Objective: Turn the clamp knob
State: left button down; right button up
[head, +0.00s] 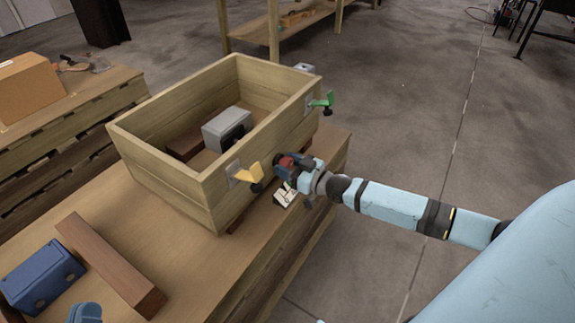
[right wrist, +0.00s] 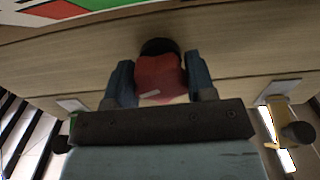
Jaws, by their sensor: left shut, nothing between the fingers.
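A wooden crate (head: 160,165) stands on the workbench. Its near right side carries a yellow clamp (head: 245,175), a red clamp (head: 286,162) and a green clamp (head: 322,102). My right gripper (head: 290,170) is at the red clamp between the other two. In the right wrist view, its fingers lie on both sides of the red clamp (right wrist: 160,78), apparently gripping it. A black round part (right wrist: 158,47) shows beyond the red part. The yellow clamp (right wrist: 278,122) is at the right there.
A grey device (head: 225,130) sits inside the crate. A brown bar (head: 110,265) and a blue box (head: 40,278) lie on the bench, left of the crate. Another bench with an orange-brown box (head: 30,85) stands at the far left.

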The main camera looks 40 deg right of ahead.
pick_arm(q)
jog(key=shift+a+p, duration=0.1)
jog(key=shift+p, duration=0.25)
pick_arm(e)
jog(key=shift+r+m, duration=0.1)
jog(key=shift+m, duration=0.2)
jog(key=m+p, duration=0.2)
jog(key=m, duration=0.1)
jog(key=shift+m, duration=0.3)
jog(key=shift+m+p, duration=0.3)
jog(key=shift+m, duration=0.3)
pick_arm(q)
notch_tip(320, 180, down, 7)
jog(key=a+g+y, duration=0.2)
jog(key=g, duration=0.1)
jog(key=shift+r+y, duration=0.15)
jog(key=shift+y, duration=0.25)
pick_arm(e)
jog(key=shift+m, duration=0.3)
pick_arm(q)
jog(key=shift+r, duration=0.1)
pick_arm(e)
jog(key=o, duration=0.9)
pick_arm(q)
jog(key=shift+r, duration=0.35)
